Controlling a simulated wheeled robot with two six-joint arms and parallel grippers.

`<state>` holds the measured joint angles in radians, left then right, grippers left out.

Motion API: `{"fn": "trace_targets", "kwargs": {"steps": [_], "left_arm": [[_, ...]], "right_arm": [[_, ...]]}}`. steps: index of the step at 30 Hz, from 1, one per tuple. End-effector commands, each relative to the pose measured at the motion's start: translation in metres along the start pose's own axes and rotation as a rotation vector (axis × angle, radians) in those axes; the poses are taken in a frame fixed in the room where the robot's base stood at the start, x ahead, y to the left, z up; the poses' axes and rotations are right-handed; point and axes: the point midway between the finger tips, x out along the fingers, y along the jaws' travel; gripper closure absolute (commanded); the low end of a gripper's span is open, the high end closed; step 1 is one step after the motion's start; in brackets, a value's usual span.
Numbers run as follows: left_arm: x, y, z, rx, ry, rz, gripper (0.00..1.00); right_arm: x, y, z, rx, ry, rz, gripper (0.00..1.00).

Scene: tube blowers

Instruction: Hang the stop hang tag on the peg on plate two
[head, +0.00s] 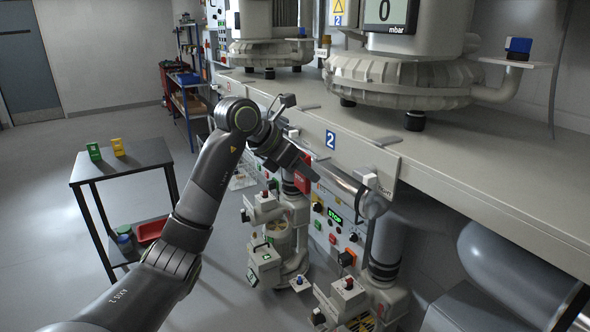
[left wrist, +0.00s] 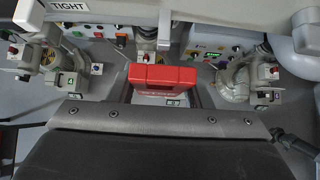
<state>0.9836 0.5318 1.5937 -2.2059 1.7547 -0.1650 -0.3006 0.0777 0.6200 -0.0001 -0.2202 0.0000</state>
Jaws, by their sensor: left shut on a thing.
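My left gripper (head: 296,168) is shut on the red stop hang tag (head: 302,183), just in front of the bench's front edge. In the left wrist view the red tag (left wrist: 162,78) sits upright at the middle, beyond the dark gripper body. Plate two carries a blue sign with a white 2 (head: 331,139) on the bench front, right of and slightly above the gripper in the head view. The tag appears apart from the plate. I cannot clearly make out the peg on the plate. My right gripper is not in view.
A side table (head: 110,172) at the left holds a green tag (head: 94,151) and a yellow tag (head: 118,147). Valves and a control panel (head: 335,222) sit under the bench (head: 480,165). Large blowers (head: 400,80) stand on it. Open floor lies at left.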

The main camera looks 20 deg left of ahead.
Motion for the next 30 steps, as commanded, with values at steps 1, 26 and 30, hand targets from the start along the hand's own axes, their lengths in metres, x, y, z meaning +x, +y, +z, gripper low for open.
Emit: {"fn": "trace_targets", "kwargs": {"steps": [1,26,30], "left_arm": [[0.003,-0.001,0.003,-0.001,-0.001,-0.002,0.77],[0.039,-0.001,0.032,-0.001,0.001,-0.001,0.77],[0.042,0.000,0.032,-0.001,0.001,-0.001,0.77]], "right_arm": [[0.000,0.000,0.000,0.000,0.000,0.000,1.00],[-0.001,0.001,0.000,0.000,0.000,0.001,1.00],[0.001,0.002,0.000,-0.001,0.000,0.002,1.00]]}}
